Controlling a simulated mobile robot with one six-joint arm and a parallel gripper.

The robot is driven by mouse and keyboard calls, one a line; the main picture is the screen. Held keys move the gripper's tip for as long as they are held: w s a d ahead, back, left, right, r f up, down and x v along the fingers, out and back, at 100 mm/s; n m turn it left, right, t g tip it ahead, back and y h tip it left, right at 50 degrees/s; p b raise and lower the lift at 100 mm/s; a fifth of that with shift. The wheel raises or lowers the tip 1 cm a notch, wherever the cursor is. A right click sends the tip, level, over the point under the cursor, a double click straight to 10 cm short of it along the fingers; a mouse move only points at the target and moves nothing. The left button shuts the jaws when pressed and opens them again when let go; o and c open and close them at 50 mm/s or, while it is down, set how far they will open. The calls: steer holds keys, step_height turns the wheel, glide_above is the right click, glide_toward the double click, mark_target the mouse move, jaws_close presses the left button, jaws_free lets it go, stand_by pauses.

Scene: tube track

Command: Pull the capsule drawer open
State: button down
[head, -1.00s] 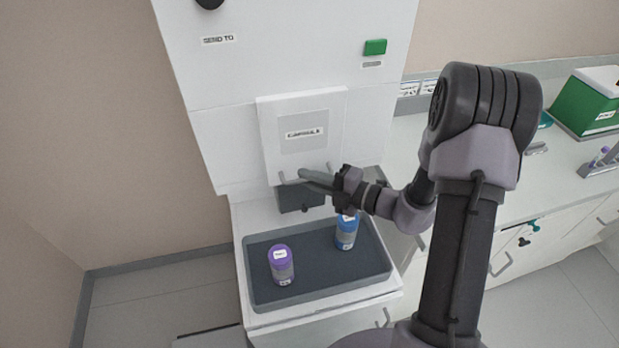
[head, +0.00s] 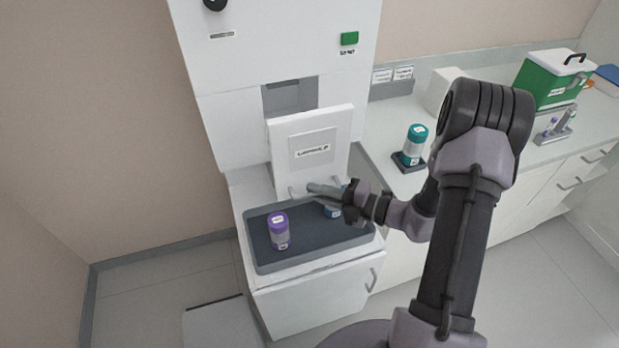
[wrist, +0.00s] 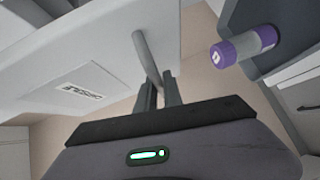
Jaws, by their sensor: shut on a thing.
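The capsule drawer (head: 281,140) has a white front with a grey label and stands out from the white cabinet. A dark opening shows behind it. Its bar handle (wrist: 146,55) runs along the bottom of the front. My gripper (head: 312,189) is shut on this handle in the head view. In the wrist view my gripper (wrist: 160,90) has its two fingers around the handle bar. The drawer front (wrist: 60,65) fills the upper left there. The inside of the drawer is hidden behind its front.
A grey tray (head: 262,262) below the drawer holds a purple capsule (head: 279,232) and a blue capsule (head: 332,211), partly hidden by my gripper. A teal capsule (head: 414,143) stands on the counter at right. A green box (head: 547,84) is farther right.

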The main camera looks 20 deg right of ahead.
steer(key=s+p, duration=0.1)
steer(key=s, duration=0.7)
steer(key=shift+s+p, duration=0.3)
steer(key=c, duration=1.5)
jaws_free()
steer(key=p+v, duration=0.2)
steer(key=v, duration=1.5)
steer(key=shift+s+d+p, duration=0.15)
steer(key=shift+s+p, duration=0.1)
steer(key=shift+p, duration=0.1)
